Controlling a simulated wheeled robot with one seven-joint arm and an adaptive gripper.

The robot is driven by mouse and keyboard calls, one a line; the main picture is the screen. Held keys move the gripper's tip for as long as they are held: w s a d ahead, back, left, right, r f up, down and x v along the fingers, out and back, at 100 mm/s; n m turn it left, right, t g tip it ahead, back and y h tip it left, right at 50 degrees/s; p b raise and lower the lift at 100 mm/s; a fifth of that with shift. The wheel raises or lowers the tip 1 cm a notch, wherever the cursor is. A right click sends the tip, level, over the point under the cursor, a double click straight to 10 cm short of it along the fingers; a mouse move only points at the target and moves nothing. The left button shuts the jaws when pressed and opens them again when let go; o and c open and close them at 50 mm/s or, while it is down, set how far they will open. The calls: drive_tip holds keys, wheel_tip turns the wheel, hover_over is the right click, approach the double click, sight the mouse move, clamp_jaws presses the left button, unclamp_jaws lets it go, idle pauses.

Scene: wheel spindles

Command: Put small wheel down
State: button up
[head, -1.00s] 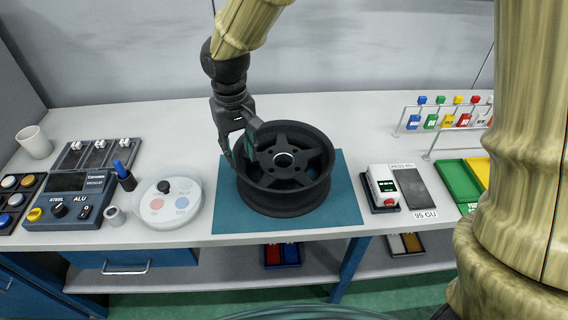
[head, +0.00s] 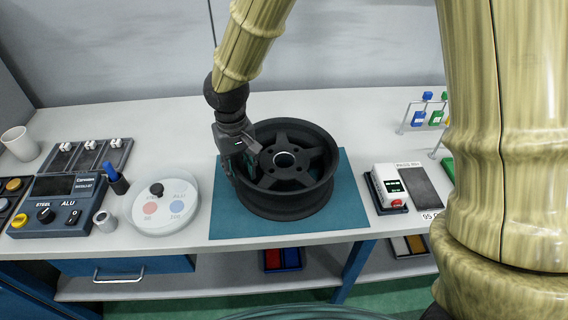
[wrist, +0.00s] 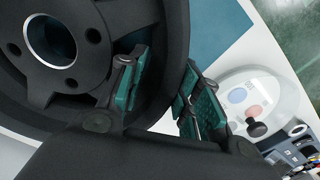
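The dark wheel (head: 321,184) lies flat, its spoked face up, over a teal mat (head: 350,217) on the grey-white worktop. My gripper (head: 238,165) is at the wheel's left rim in the head view. In the wrist view, my gripper (wrist: 166,82) has one green-padded finger inside the wheel (wrist: 110,20) and one outside, with the rim between them. The fingers lean toward each other and look closed on the rim. The exact contact, and whether the wheel's underside rests fully on the mat, are hidden.
Left of the mat stand a round pale dial plate (head: 165,207), a small ring (head: 105,221), a blue-capped pen holder (head: 116,180) and a control box (head: 60,205). A white device (head: 387,186) and dark pad stand close to the mat's right edge.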

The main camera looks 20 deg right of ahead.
drive_tip(key=shift+f+p, duration=0.45)
drive_tip(key=shift+f, duration=2.3)
clamp_jaws()
